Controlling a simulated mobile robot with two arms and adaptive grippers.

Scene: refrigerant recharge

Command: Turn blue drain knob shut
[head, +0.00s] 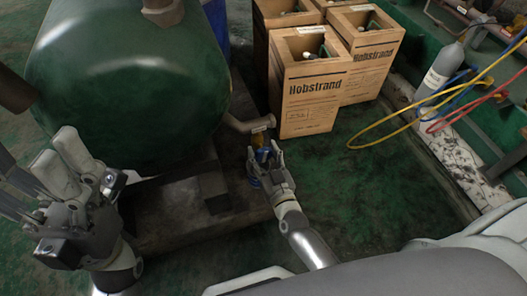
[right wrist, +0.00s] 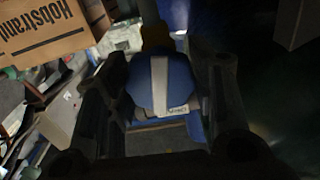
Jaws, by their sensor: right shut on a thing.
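The blue drain knob (right wrist: 175,85) fills the middle of the right wrist view, with a pale stripe across its face, and sits between the two dark fingers of my right gripper (right wrist: 168,100). In the head view my right gripper (head: 265,160) is shut on the knob at the drain pipe (head: 248,124), beside the green tank (head: 128,75). The fingers hide much of the knob there, so its turn angle is unclear. My left gripper (head: 60,155) is raised at the left, with its fingers apart and nothing seen between them.
Several open cardboard boxes (head: 310,95) stand just behind the drain pipe. A grey cylinder (head: 441,70) and yellow, blue and red hoses (head: 405,127) are at the right. A dark plinth (head: 160,215) lies below the tank. Green floor (head: 350,185) is clear right of my right gripper.

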